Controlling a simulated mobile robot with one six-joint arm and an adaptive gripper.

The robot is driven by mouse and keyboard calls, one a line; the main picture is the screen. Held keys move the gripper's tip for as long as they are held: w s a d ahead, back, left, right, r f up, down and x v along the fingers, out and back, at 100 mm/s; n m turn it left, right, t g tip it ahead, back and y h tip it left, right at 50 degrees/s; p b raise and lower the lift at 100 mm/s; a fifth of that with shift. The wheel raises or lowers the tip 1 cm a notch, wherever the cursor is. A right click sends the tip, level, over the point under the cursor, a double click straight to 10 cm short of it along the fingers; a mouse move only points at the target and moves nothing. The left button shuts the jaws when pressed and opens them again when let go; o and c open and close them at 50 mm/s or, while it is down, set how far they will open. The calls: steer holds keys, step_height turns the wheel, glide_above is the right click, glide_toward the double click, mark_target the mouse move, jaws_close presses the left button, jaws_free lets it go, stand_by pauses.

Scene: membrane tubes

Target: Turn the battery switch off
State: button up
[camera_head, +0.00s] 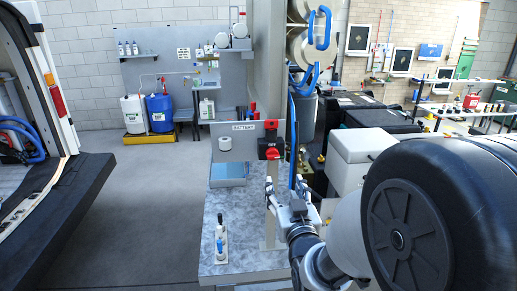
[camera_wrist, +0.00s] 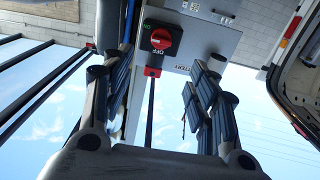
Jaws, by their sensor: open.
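The battery switch is a black box with a red rotary knob (camera_wrist: 161,39). It is mounted on a grey panel marked BATTERY (camera_head: 243,127). In the head view, the switch (camera_head: 270,147) is at the panel's right end. OFF lettering shows beside the knob in the wrist view, which appears turned over; the knob's exact setting is hard to tell. A small red piece (camera_wrist: 153,71) sticks out from the box edge. My gripper (camera_head: 286,188) is open and empty, below the switch in the head view. In the wrist view, its fingers (camera_wrist: 160,75) are spread apart, with the switch beyond them.
A pale post stands behind the switch, with blue hoses (camera_head: 320,30) to its right. A speckled bench top (camera_head: 240,215) carries small blue and white valves (camera_head: 221,240). A white box (camera_head: 362,147) is at the right. An open vehicle is at the left, with clear floor between.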

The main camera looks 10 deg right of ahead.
mark_target(274, 158)
steer(key=w+p, duration=0.1)
steer(key=w, duration=1.4)
steer(key=shift+w+a+p, duration=0.15)
steer(key=shift+p, duration=0.2)
steer(key=shift+c, duration=0.6)
steer(key=c, duration=1)
